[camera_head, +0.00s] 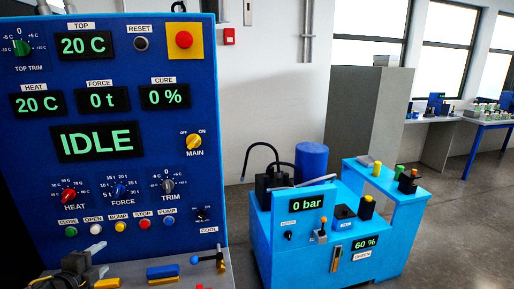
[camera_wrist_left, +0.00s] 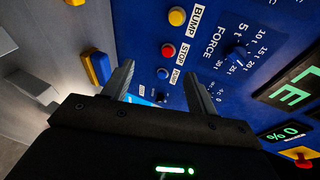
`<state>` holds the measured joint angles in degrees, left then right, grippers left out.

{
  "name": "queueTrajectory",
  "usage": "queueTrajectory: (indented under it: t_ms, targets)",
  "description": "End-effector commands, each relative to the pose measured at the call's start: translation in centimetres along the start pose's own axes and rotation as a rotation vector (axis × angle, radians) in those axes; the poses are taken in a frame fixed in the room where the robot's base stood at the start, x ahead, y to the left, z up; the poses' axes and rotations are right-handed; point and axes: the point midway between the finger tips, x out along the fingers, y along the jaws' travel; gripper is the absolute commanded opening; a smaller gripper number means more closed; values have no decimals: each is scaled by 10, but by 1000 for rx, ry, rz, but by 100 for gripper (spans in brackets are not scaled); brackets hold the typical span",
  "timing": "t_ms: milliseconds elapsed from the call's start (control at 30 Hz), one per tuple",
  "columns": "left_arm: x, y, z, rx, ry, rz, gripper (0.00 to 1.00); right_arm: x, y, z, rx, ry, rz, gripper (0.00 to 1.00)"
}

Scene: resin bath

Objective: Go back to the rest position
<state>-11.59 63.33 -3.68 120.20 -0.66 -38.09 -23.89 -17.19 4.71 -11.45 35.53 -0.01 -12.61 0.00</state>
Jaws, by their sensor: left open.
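My left gripper (camera_head: 102,257) is at the bottom left of the head view, low in front of the blue control panel (camera_head: 128,185). In the left wrist view its two grey fingers (camera_wrist_left: 162,80) stand apart with nothing held between them. The panel fills the view beyond them, with the STOP button (camera_wrist_left: 168,49) and the yellow BUMP button (camera_wrist_left: 177,16) close by. I cannot tell whether a fingertip touches the panel. My right gripper is in neither view.
The panel display (camera_head: 97,141) reads IDLE. A grey ledge with yellow and blue blocks (camera_head: 163,271) lies below the panel. A light-blue machine (camera_head: 300,245) reading 0 bar stands to the right. Open floor (camera_head: 455,225) lies farther right, with a blue-legged bench (camera_head: 489,124) at the back.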

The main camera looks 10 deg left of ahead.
Motion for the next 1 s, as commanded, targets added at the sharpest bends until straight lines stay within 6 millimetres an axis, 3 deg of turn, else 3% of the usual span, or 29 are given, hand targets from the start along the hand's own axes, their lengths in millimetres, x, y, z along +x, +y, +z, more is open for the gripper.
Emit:
queueTrajectory:
  t_ms: [33, 100, 200, 333, 533, 867, 1000]
  targets:
    - [-10, 43, -17, -126, -25, 68, 58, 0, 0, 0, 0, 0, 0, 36]
    - [-26, 89, -37, -275, -74, 154, 58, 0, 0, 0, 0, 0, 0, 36]
    - [-56, 148, -68, -483, -152, 281, 58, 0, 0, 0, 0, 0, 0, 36]
    - [-101, 207, -110, -724, -264, 440, 58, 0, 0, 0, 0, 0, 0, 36]
    - [-157, 252, -157, -963, -400, 614, 58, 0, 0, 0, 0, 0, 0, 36]
    - [-232, 284, -218, -1238, -587, 832, 58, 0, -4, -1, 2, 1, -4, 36]
    - [-205, 320, -216, -1215, -596, 837, 58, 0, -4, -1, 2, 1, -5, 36]
